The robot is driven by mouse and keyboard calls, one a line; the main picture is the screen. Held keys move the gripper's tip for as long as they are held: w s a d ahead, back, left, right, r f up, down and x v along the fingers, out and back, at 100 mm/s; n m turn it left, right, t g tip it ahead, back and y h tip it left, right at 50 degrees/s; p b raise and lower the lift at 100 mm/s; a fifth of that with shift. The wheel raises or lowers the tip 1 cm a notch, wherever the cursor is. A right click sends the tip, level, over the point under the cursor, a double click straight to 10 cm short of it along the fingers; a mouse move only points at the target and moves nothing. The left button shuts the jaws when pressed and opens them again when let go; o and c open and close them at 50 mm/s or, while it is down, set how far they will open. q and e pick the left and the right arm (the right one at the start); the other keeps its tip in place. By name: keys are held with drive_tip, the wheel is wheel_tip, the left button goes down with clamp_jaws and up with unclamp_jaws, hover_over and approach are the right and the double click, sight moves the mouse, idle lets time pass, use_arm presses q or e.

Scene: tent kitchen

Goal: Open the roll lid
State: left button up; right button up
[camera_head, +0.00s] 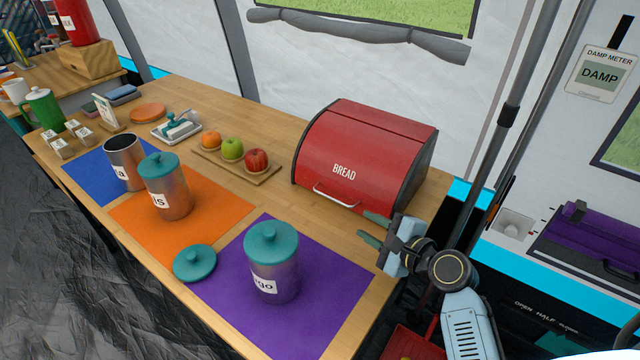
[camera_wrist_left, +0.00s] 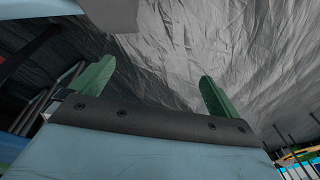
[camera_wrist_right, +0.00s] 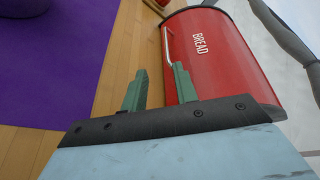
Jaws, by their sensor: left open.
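The red bread box (camera_head: 360,150) stands at the right end of the wooden table, its curved roll lid down, with "BREAD" on its front. A pale bar handle (camera_head: 336,196) runs along the lid's lower front edge. The box also shows in the right wrist view (camera_wrist_right: 225,60), with the handle (camera_wrist_right: 168,48) on its left. My right gripper (camera_head: 372,228) is open and empty, to the right of the handle and nearer the table's front edge, apart from it. My left gripper (camera_wrist_left: 157,70) is open and empty, over dark crumpled fabric; it is out of the head view.
A canister with a teal lid (camera_head: 273,268) stands on a purple mat (camera_head: 335,285) left of my right gripper. Other canisters, a loose teal lid (camera_head: 194,263) and a fruit board (camera_head: 262,178) lie further left. Tent poles (camera_head: 500,130) rise at the right.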

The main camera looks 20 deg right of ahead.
sight(336, 201)
drive_tip(key=shift+w+d+m, duration=0.25)
drive_tip(key=shift+w+m, duration=0.15)
drive_tip(key=shift+w, duration=0.7)
drive_tip(key=b+x, duration=0.3)
drive_tip(key=x, duration=0.7)
drive_tip(key=shift+w+a, duration=0.1)
drive_tip(key=shift+w, duration=0.1)
use_arm(q)
drive_tip(key=w+d+r, duration=0.2)
drive_tip(key=w+r, duration=0.4)
drive_tip(key=r, duration=0.1)
drive_tip(key=shift+w+t+b, duration=0.2)
drive_tip(key=shift+t+b, duration=0.1)
drive_tip(key=shift+b, duration=0.05)
use_arm(e)
drive_tip(key=shift+x, duration=0.8)
clamp_jaws()
